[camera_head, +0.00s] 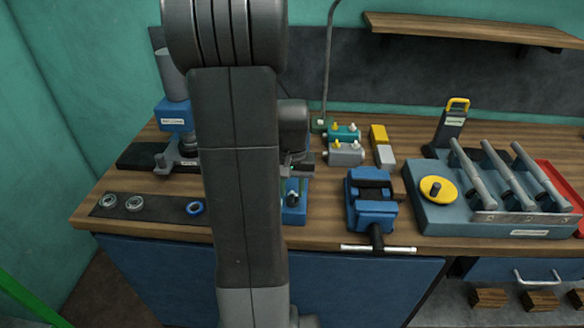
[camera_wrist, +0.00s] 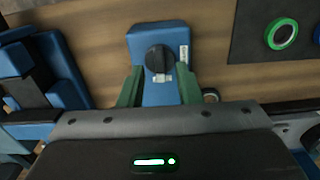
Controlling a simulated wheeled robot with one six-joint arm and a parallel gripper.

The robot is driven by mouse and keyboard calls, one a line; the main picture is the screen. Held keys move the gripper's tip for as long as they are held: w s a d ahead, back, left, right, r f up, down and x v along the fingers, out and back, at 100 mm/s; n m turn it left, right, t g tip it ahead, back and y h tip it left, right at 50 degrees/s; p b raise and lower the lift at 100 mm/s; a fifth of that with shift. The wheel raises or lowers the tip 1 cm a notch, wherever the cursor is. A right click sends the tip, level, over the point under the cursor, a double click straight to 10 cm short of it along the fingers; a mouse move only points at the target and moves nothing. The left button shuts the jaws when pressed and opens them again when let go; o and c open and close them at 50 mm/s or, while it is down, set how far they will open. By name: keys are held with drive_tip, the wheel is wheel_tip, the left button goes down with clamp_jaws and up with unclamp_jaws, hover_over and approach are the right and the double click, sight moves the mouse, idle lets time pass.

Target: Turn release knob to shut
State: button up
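A black round knob (camera_wrist: 159,58) sits on top of a small blue box (camera_wrist: 142,40) in the wrist view. A white label lies beside the knob, too small to read. The box also shows in the head view (camera_head: 294,214), partly hidden behind my arm, on the bench near its front edge. My gripper (camera_wrist: 158,84) is open, with its two green fingers apart near the box. The knob lies between and beyond the fingertips in the picture. I see no clear contact, and I cannot tell the height gap. My arm hides most of the gripper in the head view.
A blue vise (camera_head: 371,212) stands right of the box. A lever unit with a yellow disc (camera_head: 438,189) is farther right. A blue ring (camera_head: 195,208) lies left on a dark mat. Small teal and grey blocks (camera_head: 345,152) stand behind. Bare wood shows in front of the blocks.

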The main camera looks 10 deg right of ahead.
sight(292, 196)
wheel_tip(292, 196, up, 12)
drive_tip(key=shift+r, duration=0.25)
idle(0.3)
wheel_tip(292, 196, down, 14)
drive_tip(key=shift+r, duration=0.2)
drive_tip(key=shift+f, duration=0.15)
drive_tip(key=shift+n, duration=0.4)
